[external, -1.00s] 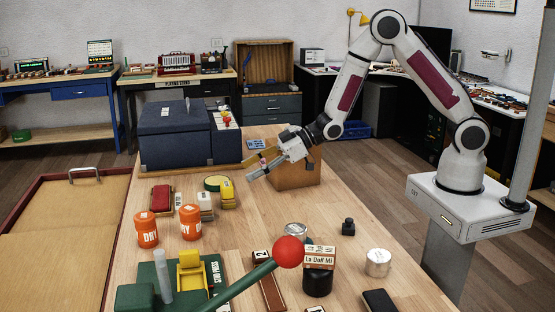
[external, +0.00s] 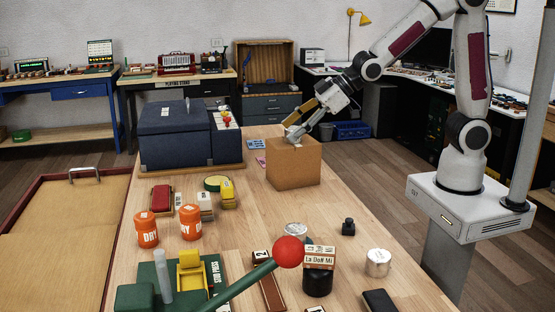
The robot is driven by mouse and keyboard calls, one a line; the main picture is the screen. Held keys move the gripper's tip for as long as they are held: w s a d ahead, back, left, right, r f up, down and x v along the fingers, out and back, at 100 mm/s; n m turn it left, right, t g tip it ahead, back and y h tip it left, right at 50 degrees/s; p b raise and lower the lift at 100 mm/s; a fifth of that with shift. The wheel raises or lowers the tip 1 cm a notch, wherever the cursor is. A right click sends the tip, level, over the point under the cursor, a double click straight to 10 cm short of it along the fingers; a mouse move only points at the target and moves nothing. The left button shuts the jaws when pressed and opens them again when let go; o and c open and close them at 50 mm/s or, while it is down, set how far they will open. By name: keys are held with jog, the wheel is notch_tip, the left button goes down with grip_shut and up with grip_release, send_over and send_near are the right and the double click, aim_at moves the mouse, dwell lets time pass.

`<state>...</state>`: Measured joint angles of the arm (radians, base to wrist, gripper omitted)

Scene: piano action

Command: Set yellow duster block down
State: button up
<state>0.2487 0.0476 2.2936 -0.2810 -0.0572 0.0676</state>
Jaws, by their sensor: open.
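A yellow block (external: 227,192), which I take to be the duster block, rests on the wooden table, at the right end of a short row. It stands beside a pale grey-white block (external: 205,203) and just in front of a round green-rimmed item (external: 215,183). Nothing holds it. My gripper (external: 289,128) is open and empty, pointing down and left. It is above the brown cardboard box (external: 293,170), well behind and to the right of the yellow block. I cannot tell whether its lower finger touches the box top.
A red block (external: 161,199) and two orange "DRY" canisters (external: 147,232) stand left and in front of the row. A large blue case (external: 175,140) is behind. A green press (external: 215,272) and a red ball (external: 288,251) are at the front. The table's middle is clear.

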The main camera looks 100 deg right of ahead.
jog(key=s+a+r+g, duration=0.1)
jog(key=s+a, duration=0.3)
jog(key=s, duration=0.5)
jog(key=s+a+r+g+y, duration=0.1)
jog(key=s+a, duration=0.3)
jog(key=s, duration=0.6)
jog(key=s+a+r+g+y, duration=0.1)
jog(key=s+a, duration=0.3)
jog(key=s, duration=0.5)
jog(key=shift+s+a+r+g, duration=0.25)
jog(key=shift+s+r+g, duration=0.2)
jog(key=shift+r, duration=0.4)
